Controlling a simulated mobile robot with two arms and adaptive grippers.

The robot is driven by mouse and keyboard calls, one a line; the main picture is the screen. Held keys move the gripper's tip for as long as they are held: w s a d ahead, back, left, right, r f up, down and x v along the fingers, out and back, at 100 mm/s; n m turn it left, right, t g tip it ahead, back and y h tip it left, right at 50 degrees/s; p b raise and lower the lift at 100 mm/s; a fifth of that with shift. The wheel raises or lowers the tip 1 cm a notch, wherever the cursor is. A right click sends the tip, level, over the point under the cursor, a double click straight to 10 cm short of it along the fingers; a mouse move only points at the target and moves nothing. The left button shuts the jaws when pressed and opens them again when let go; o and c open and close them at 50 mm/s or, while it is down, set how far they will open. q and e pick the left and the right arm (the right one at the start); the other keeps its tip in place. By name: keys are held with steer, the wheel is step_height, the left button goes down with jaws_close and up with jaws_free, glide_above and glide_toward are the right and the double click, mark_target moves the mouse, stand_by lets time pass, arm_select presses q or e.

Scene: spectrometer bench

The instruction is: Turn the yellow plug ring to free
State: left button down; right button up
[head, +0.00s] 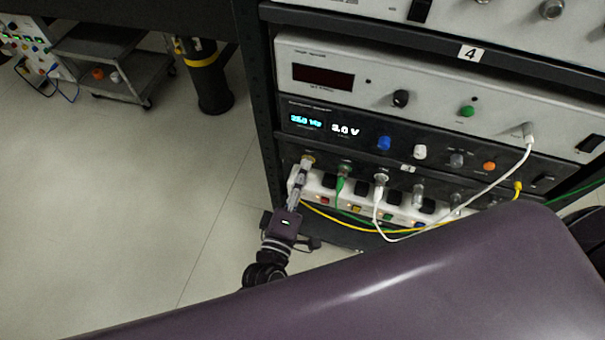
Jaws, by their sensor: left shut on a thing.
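The fingers hide most of the plug, so how far the ring is turned cannot be told. A yellow cable (340,219) runs from near the gripper to a second yellow plug (518,187) further right. My right gripper is not in view.
A green plug (342,178) and a white plug (381,180) with hanging cables are close to the right of the gripper. A white cable (487,187) crosses the rack front. A white power strip (402,212) lies below.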

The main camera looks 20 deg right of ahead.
arm_select(q)
steer(key=shift+f+n, duration=0.1)
steer(key=shift+n, duration=0.6)
steer(key=c, duration=1.8)
jaws_free()
steer(key=v, duration=1.2)
